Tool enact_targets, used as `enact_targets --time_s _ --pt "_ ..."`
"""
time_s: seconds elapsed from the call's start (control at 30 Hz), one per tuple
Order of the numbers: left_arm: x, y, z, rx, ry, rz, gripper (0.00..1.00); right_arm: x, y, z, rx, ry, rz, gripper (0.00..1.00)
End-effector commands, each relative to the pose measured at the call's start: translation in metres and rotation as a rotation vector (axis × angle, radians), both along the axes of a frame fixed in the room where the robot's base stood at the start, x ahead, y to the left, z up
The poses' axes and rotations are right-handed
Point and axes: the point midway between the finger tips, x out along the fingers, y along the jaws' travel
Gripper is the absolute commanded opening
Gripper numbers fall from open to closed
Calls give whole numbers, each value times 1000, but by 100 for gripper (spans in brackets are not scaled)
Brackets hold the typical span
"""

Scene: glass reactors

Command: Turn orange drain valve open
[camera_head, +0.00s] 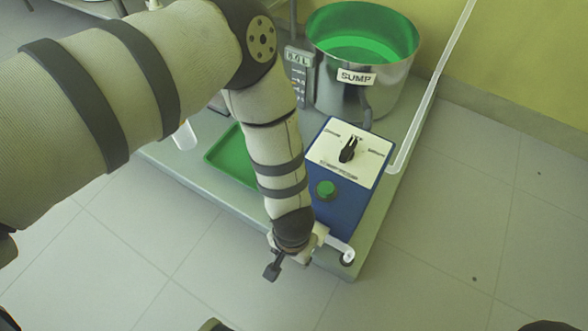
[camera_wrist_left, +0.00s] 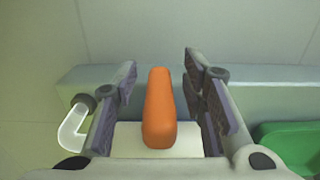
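The orange drain valve handle (camera_wrist_left: 159,108) shows in the left wrist view as an upright bar over a white block (camera_wrist_left: 187,142). My left gripper (camera_wrist_left: 160,66) is open, with one finger on each side of the handle. A gap shows between the handle and each finger, and neither appears to touch it. In the head view my left gripper (camera_head: 291,258) is at the front end of the blue unit (camera_head: 341,205), beside a short clear bent tube (camera_head: 339,245). The orange handle is hidden there behind my gripper and wrist.
A green tray (camera_head: 229,158) lies left, partly behind my arm. Tiled floor (camera_head: 440,275) is clear on the right.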

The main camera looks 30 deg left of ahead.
Motion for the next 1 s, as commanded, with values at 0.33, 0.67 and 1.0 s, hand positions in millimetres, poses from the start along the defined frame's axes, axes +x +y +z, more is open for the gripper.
enact_targets --time_s 0.33,0.67,1.0 --pt "0 0 1 -1 0 0 2 0 0 0 0 0 0 40" --pt "0 -1 1 -20 1 0 0 0 0 2 0 -2 0 40" --pt "0 -2 2 -60 2 -1 0 0 0 4 -1 -4 -1 40"
